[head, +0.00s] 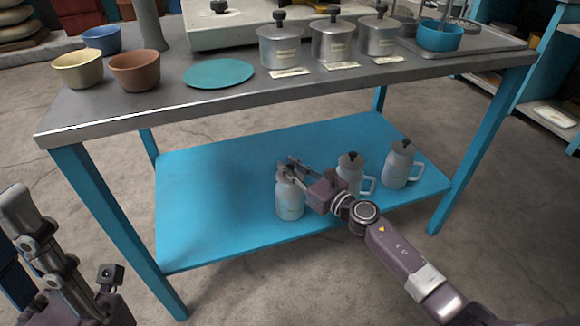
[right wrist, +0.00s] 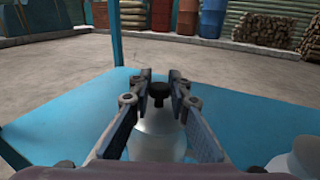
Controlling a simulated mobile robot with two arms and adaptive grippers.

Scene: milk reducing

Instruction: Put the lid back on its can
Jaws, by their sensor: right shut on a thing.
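A pale metal milk can (head: 290,199) stands upright at the front middle of the blue lower shelf. My right gripper (head: 287,167) is at its top, with its fingers around the lid's black knob (right wrist: 185,92) in the right wrist view. The gripper is shut on the lid. The can's shoulder (right wrist: 158,135) shows below the fingers. Whether the lid touches the can's rim is hidden. My left gripper (head: 35,240) shows at the left edge, away from the table; its opening is unclear.
Two similar cans with black-knobbed lids, a middle one (head: 350,172) and a right one (head: 398,165), stand to the right. The shelf's left half (head: 205,200) is clear. The metal tabletop (head: 150,107) above holds lidded pots (head: 280,48), bowls and a green disc (head: 219,73).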

